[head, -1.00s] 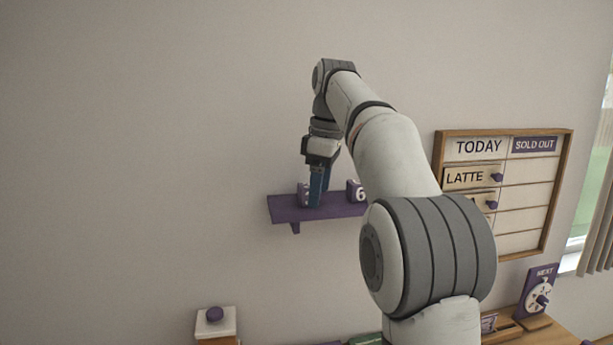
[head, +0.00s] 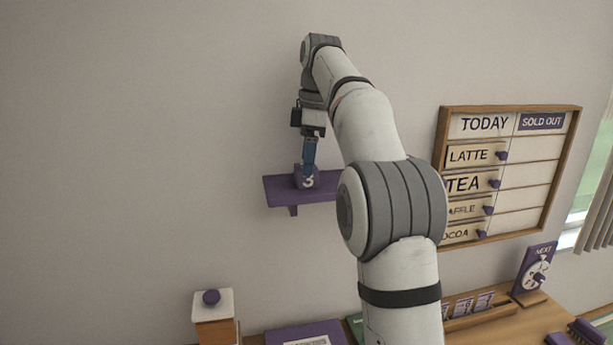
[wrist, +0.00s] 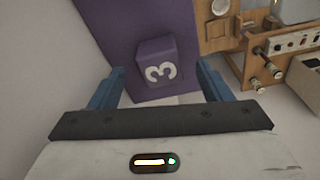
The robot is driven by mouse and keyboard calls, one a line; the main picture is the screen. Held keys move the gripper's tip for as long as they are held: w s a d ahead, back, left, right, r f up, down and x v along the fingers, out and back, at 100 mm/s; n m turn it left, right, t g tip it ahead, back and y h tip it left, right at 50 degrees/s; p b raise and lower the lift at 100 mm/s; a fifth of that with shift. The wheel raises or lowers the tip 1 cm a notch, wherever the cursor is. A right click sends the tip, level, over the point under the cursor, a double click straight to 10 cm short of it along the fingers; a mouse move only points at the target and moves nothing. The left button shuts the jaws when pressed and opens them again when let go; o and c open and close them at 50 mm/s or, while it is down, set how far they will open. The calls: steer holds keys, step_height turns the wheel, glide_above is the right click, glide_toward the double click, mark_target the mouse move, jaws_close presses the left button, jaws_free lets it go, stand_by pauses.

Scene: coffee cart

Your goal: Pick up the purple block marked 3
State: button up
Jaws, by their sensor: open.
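The purple block marked with a white 3 (head: 299,180) stands on the purple wall shelf (head: 276,190). My gripper (head: 309,160) points down over it, with blue fingers at the block's top in the head view. In the wrist view, the block (wrist: 153,52) lies in the gap between the two open fingers (wrist: 160,72), with space on both sides. The gripper is empty. I cannot tell how far the fingertips reach down beside the block.
The wall is behind the shelf. A menu board (head: 509,106) hangs at the right. My arm hides the shelf's right part.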

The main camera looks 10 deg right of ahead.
steer(key=shift+a+f, duration=0.2)
steer(key=shift+f, duration=1.6)
steer(key=shift+c, duration=0.5)
steer(key=c, duration=1)
steer(key=shift+s+r, duration=0.1)
steer(key=shift+c, duration=0.2)
